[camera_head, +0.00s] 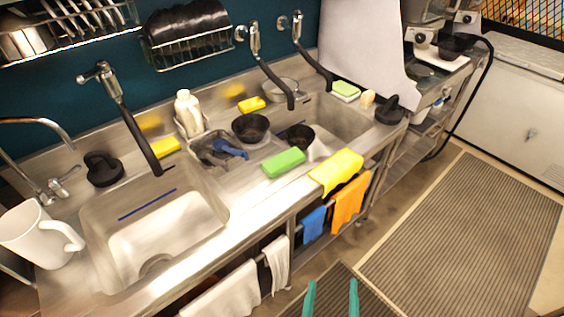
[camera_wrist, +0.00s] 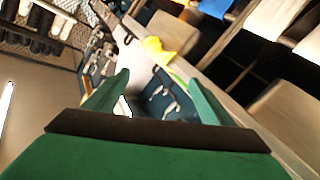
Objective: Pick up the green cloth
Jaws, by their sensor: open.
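A bright green folded piece (camera_head: 284,162), which looks like the green cloth or a sponge, lies on the steel counter between the two sinks, near the front edge. A yellow cloth (camera_head: 337,172) drapes over the counter edge just right of it and also shows in the wrist view (camera_wrist: 157,47). My gripper (camera_head: 331,290) has teal fingers that show at the bottom of the head view, in front of the counter and well apart from the green piece. In the wrist view my gripper (camera_wrist: 158,80) is open, with nothing clearly between the fingers.
Blue (camera_head: 313,224) and orange (camera_head: 350,203) cloths hang below the counter's front edge, with white towels (camera_head: 277,264) further left. Black bowls (camera_head: 250,128), a white bottle (camera_head: 188,112) and faucets stand behind the green piece. A white mug (camera_head: 38,235) is at far left. The floor mat (camera_head: 470,240) is clear.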

